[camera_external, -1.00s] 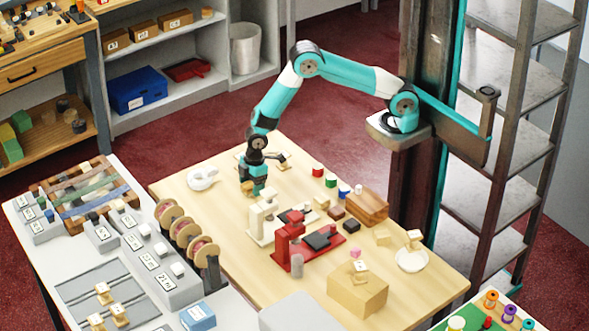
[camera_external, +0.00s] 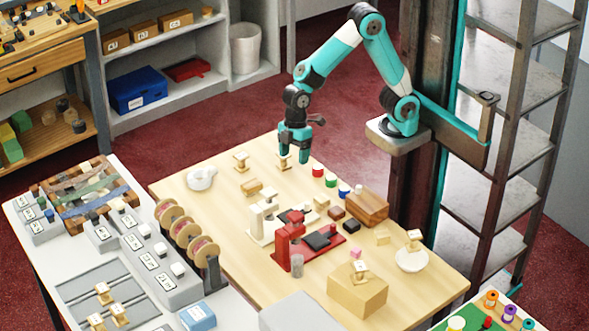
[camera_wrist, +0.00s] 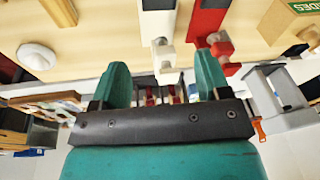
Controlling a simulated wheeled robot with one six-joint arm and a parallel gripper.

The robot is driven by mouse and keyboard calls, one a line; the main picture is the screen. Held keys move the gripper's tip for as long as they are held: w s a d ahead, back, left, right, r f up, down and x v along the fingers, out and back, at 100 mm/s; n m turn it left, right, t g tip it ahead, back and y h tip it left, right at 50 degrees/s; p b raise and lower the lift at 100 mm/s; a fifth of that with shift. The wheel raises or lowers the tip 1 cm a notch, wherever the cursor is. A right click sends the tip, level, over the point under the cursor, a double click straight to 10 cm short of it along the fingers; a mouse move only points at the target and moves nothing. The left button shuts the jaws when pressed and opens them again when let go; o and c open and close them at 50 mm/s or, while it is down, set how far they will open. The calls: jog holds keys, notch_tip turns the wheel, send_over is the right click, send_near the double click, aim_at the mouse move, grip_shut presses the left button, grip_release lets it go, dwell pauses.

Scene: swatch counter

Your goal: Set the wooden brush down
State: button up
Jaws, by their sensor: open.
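A small tan wooden piece (camera_external: 252,188), which looks to be the wooden brush, lies on the pale wooden table (camera_external: 225,215), left of the cream stand. It is too small to make out its bristles. My gripper (camera_external: 294,160) is open, to the right of the brush, apart from it and above the table. In the wrist view my gripper (camera_wrist: 163,68) shows two teal fingers spread apart with nothing held between them. I cannot pick out the brush in the wrist view.
Small wooden stamps (camera_external: 241,162) stand at the table's back, one close by my gripper. A white dish (camera_external: 201,178) is at the left. The cream stand (camera_external: 259,222) and red stand (camera_external: 295,240) stand towards the front. Red, green and blue pots (camera_external: 331,180) are at the right.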

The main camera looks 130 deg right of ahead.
jog(key=s+a+r+n+g+y, duration=0.1)
jog(key=s+a+r+n, duration=0.1)
jog(key=s+a, duration=0.7)
jog(key=s+a+r+n+g+y, duration=0.1)
jog(key=s+a+r+n, duration=0.1)
jog(key=s+a+r, duration=0.3)
jog(key=s+a, duration=0.4)
jog(key=s, duration=0.4)
jog(key=shift+s+a+r+n, duration=0.2)
jog(key=shift+s+a+n, duration=0.1)
jog(key=shift+s+a, duration=0.1)
